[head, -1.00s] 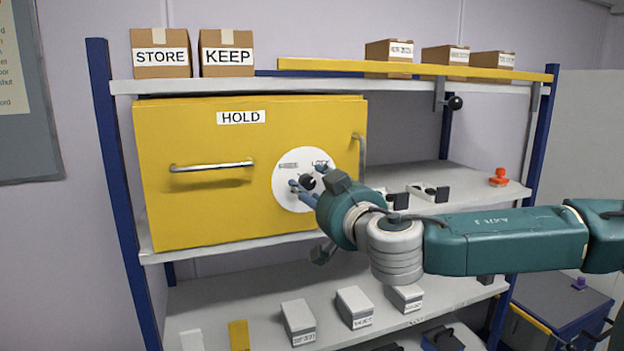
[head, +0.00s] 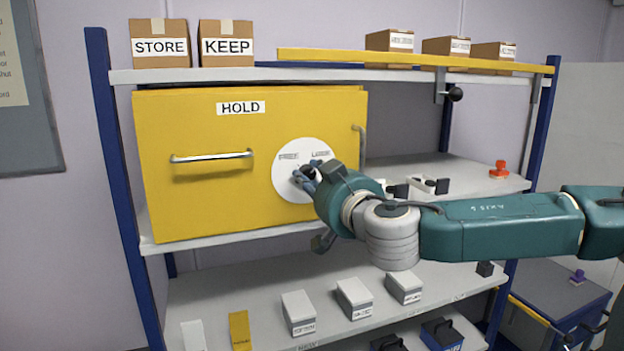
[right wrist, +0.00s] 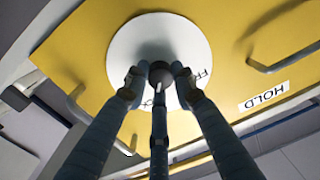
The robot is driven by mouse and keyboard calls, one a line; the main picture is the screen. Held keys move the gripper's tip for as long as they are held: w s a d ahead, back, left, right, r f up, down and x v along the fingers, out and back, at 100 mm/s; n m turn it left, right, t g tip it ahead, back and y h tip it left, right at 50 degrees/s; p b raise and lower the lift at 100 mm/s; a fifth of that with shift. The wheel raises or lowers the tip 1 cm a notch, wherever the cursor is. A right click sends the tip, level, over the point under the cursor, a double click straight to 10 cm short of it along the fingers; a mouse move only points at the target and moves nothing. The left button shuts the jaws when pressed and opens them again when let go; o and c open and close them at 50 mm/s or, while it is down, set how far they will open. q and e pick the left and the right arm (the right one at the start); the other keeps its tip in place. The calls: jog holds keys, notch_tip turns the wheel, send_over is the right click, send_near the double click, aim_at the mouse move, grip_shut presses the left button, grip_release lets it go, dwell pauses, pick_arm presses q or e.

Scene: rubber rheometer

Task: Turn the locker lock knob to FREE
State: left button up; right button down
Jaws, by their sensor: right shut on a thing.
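The yellow locker (head: 210,205) stands on the shelf with its door shut. A white round dial (head: 285,185) on its front carries the words FREE at left and LOCK at right. The black knob (head: 308,171) sits at the dial's centre, partly covered by my right gripper (head: 305,180). In the right wrist view my right gripper (right wrist: 158,78) has its fingers closed around the knob (right wrist: 160,70). A white mark on the knob points down in that view, towards lettering mostly hidden by a finger. FREE shows beside the right finger. My left gripper is out of view.
A metal bar handle (head: 212,157) is on the locker door, under a HOLD label (head: 240,107). A yellow beam (head: 420,65) runs along the top shelf. Small boxes (head: 299,310) stand on the lower shelf. A red stamp-like object (head: 499,169) sits at right.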

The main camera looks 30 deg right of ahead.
jog(key=n+b, duration=0.2)
jog(key=shift+n+b, duration=0.35)
jog(key=shift+n, duration=0.05)
jog(key=n+b, duration=0.2)
jog(key=n, duration=0.2)
jog(key=n+b, duration=0.1)
jog(key=n, duration=0.3)
jog(key=shift+a+r+n+b, duration=0.1)
jog(key=shift+n+b, duration=0.3)
jog(key=n+b, duration=0.1)
jog(key=n, duration=0.4)
jog(key=shift+h, duration=0.3)
jog(key=c, duration=1.4)
grip_release()
jog(key=shift+a, duration=0.1)
jog(key=shift+c, duration=0.2)
jog(key=shift+s, duration=0.1)
